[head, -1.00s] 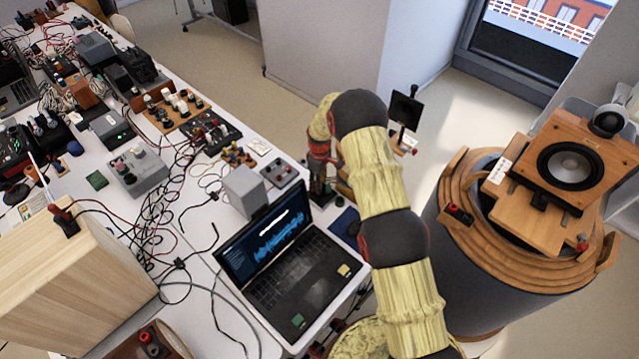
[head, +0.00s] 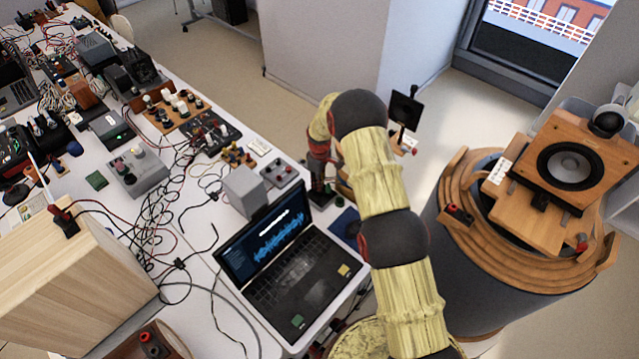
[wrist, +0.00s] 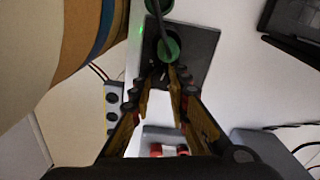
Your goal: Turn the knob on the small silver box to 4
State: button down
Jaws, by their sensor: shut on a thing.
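My gripper (wrist: 168,74) points down at a dark square plate (wrist: 203,48) with a green round part (wrist: 168,50) on it. Its fingertips are close together at the near edge of the green part and appear shut on it; the contact itself is dark. In the head view the arm partly hides this spot. A small grey box with red knobs (head: 281,172) lies just left of my gripper; it shows partly between the fingers in the wrist view (wrist: 160,135). Another silver box with knobs (head: 137,172) stands farther left. I cannot tell which box the task means. No numbers are legible.
An open laptop (head: 290,265) and a plain grey box (head: 243,190) stand near my gripper. Loose cables (head: 180,235) cross the table. A large wooden box (head: 75,280) fills the front left. A drum with a wooden speaker (head: 570,165) stands at the right.

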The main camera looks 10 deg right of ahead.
jog(key=m+b, duration=0.2)
jog(key=m, duration=0.3)
jog(key=shift+m, duration=0.4)
jog(key=m+b, duration=0.2)
jog(key=m, duration=0.4)
jog(key=shift+w, duration=0.1)
jog(key=shift+m, duration=0.4)
jog(key=c, duration=1.7)
grip_release()
notch_tip(320, 180, up, 12)
